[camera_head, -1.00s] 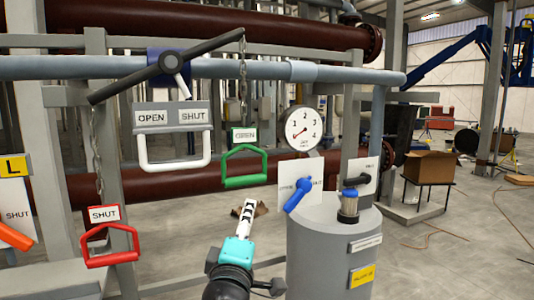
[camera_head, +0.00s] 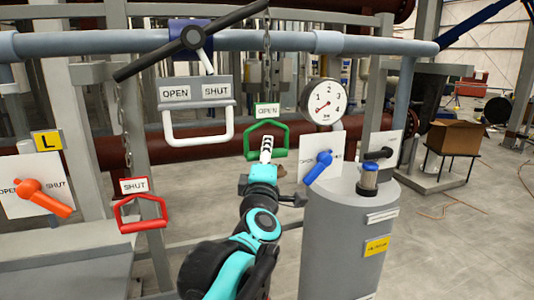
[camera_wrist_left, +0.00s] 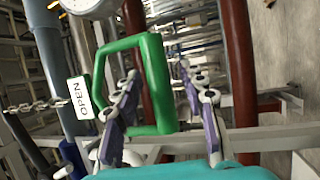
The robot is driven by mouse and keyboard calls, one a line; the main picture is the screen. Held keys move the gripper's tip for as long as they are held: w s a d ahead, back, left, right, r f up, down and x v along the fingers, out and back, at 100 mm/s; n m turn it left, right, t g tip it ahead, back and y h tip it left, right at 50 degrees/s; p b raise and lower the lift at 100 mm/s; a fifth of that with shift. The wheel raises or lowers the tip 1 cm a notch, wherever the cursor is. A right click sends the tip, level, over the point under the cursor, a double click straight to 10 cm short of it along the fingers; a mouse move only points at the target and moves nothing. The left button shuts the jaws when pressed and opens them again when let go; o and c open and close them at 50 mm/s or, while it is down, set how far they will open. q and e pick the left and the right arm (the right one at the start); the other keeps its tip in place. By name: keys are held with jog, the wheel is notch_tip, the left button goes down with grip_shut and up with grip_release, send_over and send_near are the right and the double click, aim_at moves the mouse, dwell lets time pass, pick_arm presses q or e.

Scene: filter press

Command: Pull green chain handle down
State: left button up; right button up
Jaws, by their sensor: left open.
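The green chain handle (camera_head: 284,133) hangs from a chain under the OPEN label (camera_head: 267,111). My left gripper (camera_head: 266,150) reaches up to the handle's lower bar from the front. In the left wrist view, the handle (camera_wrist_left: 160,85) is close, and its lower bar lies between the two spread fingers of my gripper (camera_wrist_left: 158,72). One finger overlaps the loop's opening and the other is outside it. The gripper is open; contact with the bar cannot be told. My right gripper is not in view.
A red handle (camera_head: 140,227) labelled SHUT hangs at left from the same dark lever (camera_head: 192,38). A white OPEN/SHUT handle (camera_head: 199,142) is left of the green one.

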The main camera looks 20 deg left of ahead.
pick_arm(q)
grip_shut()
notch_tip(320, 180, down, 15)
jog(key=b, duration=0.8)
jog(key=shift+r+b, duration=0.2)
jog(key=shift+b, duration=0.15)
jog(key=shift+d, duration=0.15)
jog(key=shift+c, duration=2)
grip_release()
jog(key=o, duration=0.4)
jog(key=shift+s, duration=0.1)
